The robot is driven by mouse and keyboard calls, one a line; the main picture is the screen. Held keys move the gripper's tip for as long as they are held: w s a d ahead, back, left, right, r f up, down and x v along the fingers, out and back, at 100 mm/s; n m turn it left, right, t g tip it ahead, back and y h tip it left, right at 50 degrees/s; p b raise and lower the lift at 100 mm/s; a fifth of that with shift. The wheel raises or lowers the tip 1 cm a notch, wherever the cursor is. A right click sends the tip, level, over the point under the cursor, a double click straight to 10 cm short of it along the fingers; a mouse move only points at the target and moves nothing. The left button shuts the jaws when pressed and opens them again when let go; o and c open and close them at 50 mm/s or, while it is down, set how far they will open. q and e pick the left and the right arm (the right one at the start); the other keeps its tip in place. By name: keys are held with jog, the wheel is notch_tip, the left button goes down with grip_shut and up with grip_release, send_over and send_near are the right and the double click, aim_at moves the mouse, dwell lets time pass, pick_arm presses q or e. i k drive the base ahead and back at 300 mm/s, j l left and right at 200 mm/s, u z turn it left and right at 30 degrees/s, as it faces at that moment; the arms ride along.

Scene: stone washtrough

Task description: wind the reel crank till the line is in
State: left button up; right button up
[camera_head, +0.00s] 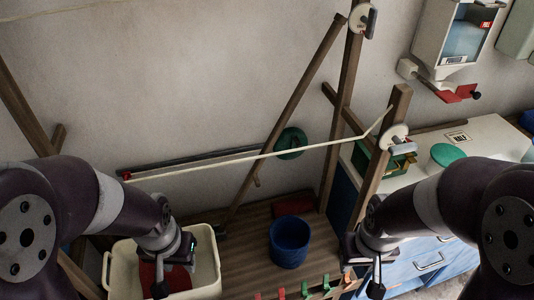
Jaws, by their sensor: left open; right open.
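A pale disc-shaped reel (392,137) is fixed to a wooden post (376,170) right of centre, with a small brass-coloured part at its right that may be its crank. My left gripper (160,288) is open over a cream tub, well away from the reel. My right gripper (375,288) is open below the reel, in front of the post's lower part, apart from the crank. Its fingertips are partly cut off by the picture's lower edge.
The cream tub (206,265) holds something red. A blue bucket (289,243) stands on the wooden boards. Coloured pegs (305,288) line the front edge. A white-topped cabinet (485,140) stands right, with a dispenser (455,40) on the wall above. Slanted wooden poles (290,110) stand behind.

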aim_at(295, 141)
jog(key=l+u, duration=0.15)
jog(key=u, duration=1.3)
jog(key=k+l, duration=0.1)
jog(key=l, duration=0.3)
jog(key=k+l+u, duration=0.1)
jog(key=l, duration=0.25)
jog(key=k+l, duration=0.15)
jog(key=l, duration=0.25)
